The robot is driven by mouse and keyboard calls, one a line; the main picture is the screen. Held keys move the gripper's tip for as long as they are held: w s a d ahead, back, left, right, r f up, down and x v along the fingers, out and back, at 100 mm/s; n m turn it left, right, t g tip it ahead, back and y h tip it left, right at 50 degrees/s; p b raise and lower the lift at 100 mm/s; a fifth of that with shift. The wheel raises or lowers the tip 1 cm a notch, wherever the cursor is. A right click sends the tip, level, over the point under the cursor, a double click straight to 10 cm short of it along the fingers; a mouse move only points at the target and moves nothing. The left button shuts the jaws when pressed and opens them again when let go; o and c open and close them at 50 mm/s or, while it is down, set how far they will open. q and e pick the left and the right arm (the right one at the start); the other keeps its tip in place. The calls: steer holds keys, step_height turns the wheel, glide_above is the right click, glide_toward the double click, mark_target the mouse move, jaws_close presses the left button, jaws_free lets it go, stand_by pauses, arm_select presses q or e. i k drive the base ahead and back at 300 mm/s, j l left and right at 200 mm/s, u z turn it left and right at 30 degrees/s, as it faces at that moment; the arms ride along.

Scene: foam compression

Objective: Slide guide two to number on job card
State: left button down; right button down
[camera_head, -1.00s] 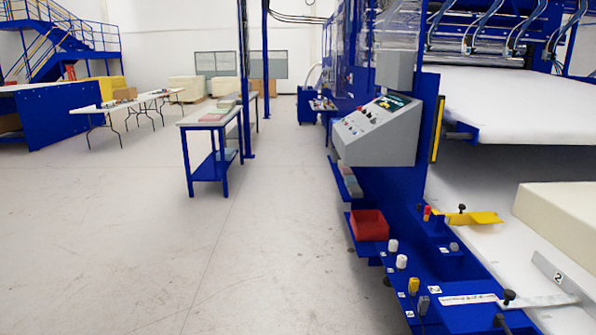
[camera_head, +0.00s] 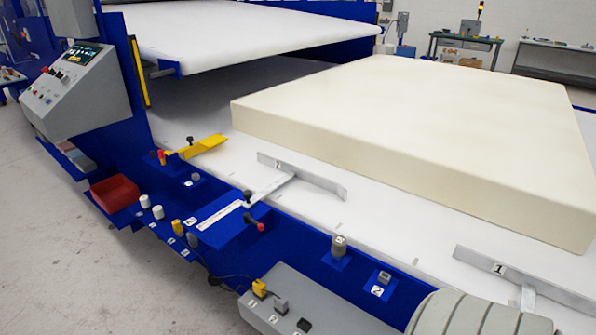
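Guide two, a grey metal bar (camera_head: 318,182) with a small mark on its face, stands on the white bed in front of the cream foam block (camera_head: 420,130). Its arm runs back to a white scale strip (camera_head: 221,214) on the blue frame. A black knob (camera_head: 248,195) and a red-tipped lever (camera_head: 255,221) sit by the strip. The guide stands apart from the foam's front face. A second guide marked 1 (camera_head: 520,282) is at the lower right. I cannot make out a job card.
A grey control console (camera_head: 78,90) with a screen stands at upper left. A red bin (camera_head: 115,192), a yellow bracket (camera_head: 203,146) and several knobs line the blue edge. A grey button box (camera_head: 300,308) is at the bottom. Open floor (camera_head: 60,260) lies at left.

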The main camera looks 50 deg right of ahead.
mark_target(292, 170)
steer(key=z, duration=1.45)
